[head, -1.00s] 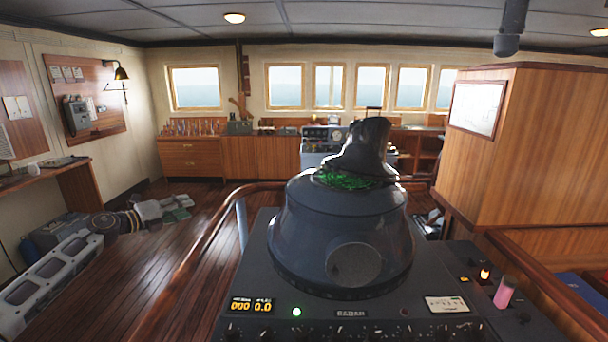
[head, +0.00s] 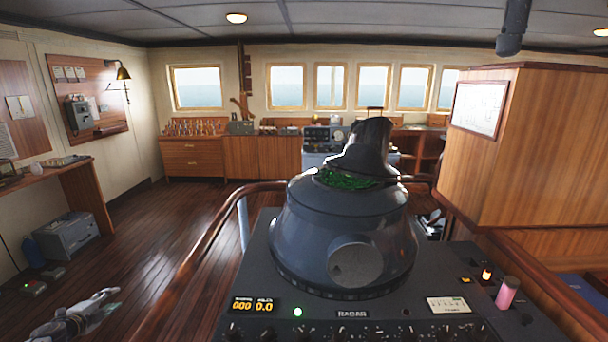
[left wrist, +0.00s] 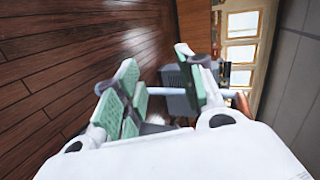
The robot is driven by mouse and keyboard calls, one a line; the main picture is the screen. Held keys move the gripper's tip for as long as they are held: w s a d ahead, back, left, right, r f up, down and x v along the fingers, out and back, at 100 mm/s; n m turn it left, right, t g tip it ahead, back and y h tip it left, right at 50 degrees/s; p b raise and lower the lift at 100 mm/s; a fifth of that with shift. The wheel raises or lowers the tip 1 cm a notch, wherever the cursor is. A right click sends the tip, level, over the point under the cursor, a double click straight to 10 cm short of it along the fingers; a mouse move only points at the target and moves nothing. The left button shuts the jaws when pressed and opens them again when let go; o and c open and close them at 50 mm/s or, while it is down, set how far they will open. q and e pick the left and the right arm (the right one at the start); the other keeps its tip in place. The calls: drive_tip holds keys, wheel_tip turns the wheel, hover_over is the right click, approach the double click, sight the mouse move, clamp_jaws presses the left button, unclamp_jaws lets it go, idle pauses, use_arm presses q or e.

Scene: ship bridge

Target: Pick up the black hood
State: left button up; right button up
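The black hood (head: 368,147) stands on top of the dark grey radar dome, tilted a little, with a green screen edge showing at its base. My left gripper (head: 104,300) is low at the bottom left of the head view, over the floor, well apart from the hood. In the left wrist view, its green-padded fingers (left wrist: 155,65) are spread with a gap between them and hold nothing. The hood cannot be made out in the left wrist view. My right gripper is not seen.
The radar console (head: 255,285) fills the front middle, with a wooden handrail (head: 205,250) along its left side. A pink cylinder (head: 507,292) stands at its right. A wooden cabinet (head: 545,150) rises at right. The floor (head: 150,225) at left is largely clear.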

use_arm(q)
drive_tip(key=s+a+f+n+g+y, duration=0.3)
drive_tip(key=s+a+f, duration=0.5)
drive_tip(key=s, duration=0.3)
drive_tip(key=s+a+f+n+g+y, duration=0.2)
drive_tip(key=s+a+f+n, duration=0.1)
drive_tip(key=s+a+f, duration=0.65)
drive_tip(key=s+a+f+n+g+y, duration=0.25)
drive_tip(key=s+a, duration=0.25)
drive_tip(key=s, duration=1)
drive_tip(key=s+a+f+n+g+y, duration=0.15)
drive_tip(key=s+a+g, duration=0.3)
drive_tip(key=s, duration=0.95)
drive_tip(key=s+d+f+n+h, duration=0.1)
drive_tip(key=s+d+f+h, duration=0.25)
drive_tip(key=d+f, duration=0.9)
drive_tip(key=s+d+f+n+h, duration=0.15)
drive_tip(key=s+d+f, duration=0.25)
drive_tip(key=d+f, duration=0.85)
drive_tip(key=s+d+f+h, duration=0.1)
drive_tip(key=d+f+h, duration=0.1)
drive_tip(key=d, duration=1.8)
drive_tip(key=s+d+f+n+h, duration=0.1)
drive_tip(key=d+f+h, duration=0.1)
drive_tip(key=d, duration=1.9)
drive_tip(key=shift+s+f+g+h, duration=0.3)
drive_tip(key=shift+f+h, duration=0.1)
drive_tip(key=shift+f, duration=0.5)
